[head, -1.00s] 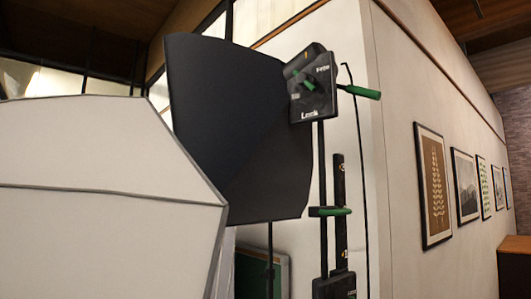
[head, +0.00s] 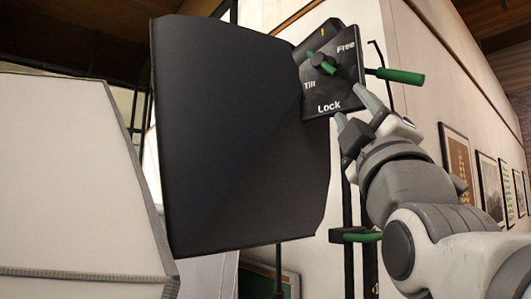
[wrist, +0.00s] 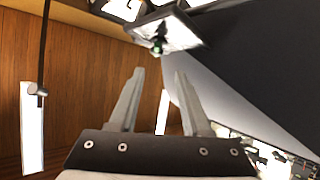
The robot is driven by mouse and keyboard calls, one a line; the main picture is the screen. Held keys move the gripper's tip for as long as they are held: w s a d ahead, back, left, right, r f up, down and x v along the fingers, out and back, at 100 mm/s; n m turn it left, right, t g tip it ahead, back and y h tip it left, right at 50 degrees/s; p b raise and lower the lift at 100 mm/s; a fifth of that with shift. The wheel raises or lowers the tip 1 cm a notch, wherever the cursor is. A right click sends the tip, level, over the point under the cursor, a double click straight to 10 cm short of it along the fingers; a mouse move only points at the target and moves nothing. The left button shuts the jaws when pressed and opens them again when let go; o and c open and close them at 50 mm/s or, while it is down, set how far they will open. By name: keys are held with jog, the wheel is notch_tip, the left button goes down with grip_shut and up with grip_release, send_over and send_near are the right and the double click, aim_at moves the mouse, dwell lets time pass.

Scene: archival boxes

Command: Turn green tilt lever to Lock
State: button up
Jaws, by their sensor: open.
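The green tilt lever (head: 323,63) sits on a black plate (head: 345,88) marked Free at upper right, Tilt at left and Lock at the bottom. The lever slants from upper left to lower right; I cannot tell which mark it points at. My gripper (head: 350,106) is open and empty, just below and right of the plate's lower edge, apart from the lever. In the wrist view the open fingers of my gripper (wrist: 160,75) point toward the blurred plate (wrist: 182,35), with the green lever (wrist: 157,47) small beyond the fingertips.
A large black panel (head: 235,140) stands left of the plate. A second green handle (head: 400,76) sticks out right of it, and a lower green handle (head: 362,236) sits on the stand. A white softbox (head: 75,180) fills the left. Framed pictures (head: 457,170) hang on the right wall.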

aim_at(331, 70)
jog(key=p+x, duration=0.7)
jog(key=x, duration=1)
jog(key=shift+r+p, duration=0.3)
jog(key=shift+p, duration=0.05)
jog(key=shift+s, duration=0.1)
jog(key=c, duration=0.7)
grip_shut()
